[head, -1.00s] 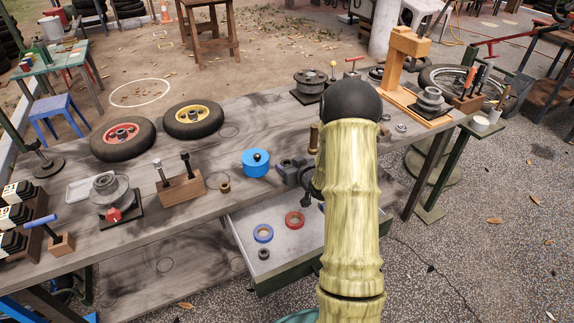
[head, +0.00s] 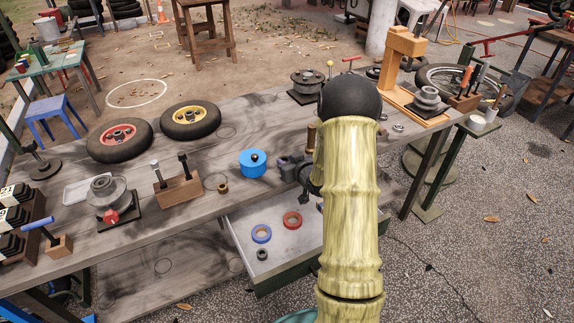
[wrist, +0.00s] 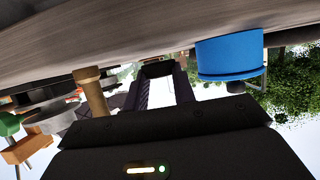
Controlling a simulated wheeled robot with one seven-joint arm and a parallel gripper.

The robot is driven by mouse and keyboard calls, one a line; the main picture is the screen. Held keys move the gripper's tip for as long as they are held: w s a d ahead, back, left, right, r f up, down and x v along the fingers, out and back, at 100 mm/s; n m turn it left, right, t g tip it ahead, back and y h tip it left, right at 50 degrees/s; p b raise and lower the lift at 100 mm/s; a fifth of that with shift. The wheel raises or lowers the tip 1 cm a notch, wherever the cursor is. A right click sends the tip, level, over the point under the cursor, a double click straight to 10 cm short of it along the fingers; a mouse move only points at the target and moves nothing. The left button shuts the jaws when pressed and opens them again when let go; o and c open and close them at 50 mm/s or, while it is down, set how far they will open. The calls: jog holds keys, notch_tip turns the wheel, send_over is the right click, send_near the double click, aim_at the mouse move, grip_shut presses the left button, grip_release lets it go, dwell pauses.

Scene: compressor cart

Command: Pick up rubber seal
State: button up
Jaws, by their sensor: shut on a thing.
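My gripper (wrist: 160,84) is in the wrist view, its two dark fingers reaching ahead with their tips closed on a black piece (wrist: 157,69). This held piece looks like the rubber seal, but its full shape is hidden. In the head view my pale arm covers much of the wrist, and the dark gripper end shows only partly, beside the blue tin. The wrist view is upside down, with the bench top above and the gripper close to it.
A blue tin (head: 253,163) and a brass post (wrist: 92,92) stand on either side of my gripper. The open drawer (head: 285,250) holds a blue ring (head: 261,233), a red ring (head: 292,220) and a small black ring (head: 262,254). Two wheels lie on the bench (head: 140,180).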

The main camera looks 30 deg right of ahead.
notch_tip(320, 180, up, 9)
jog(key=p, duration=0.1)
jog(key=shift+f, duration=0.2)
dwell(0.5)
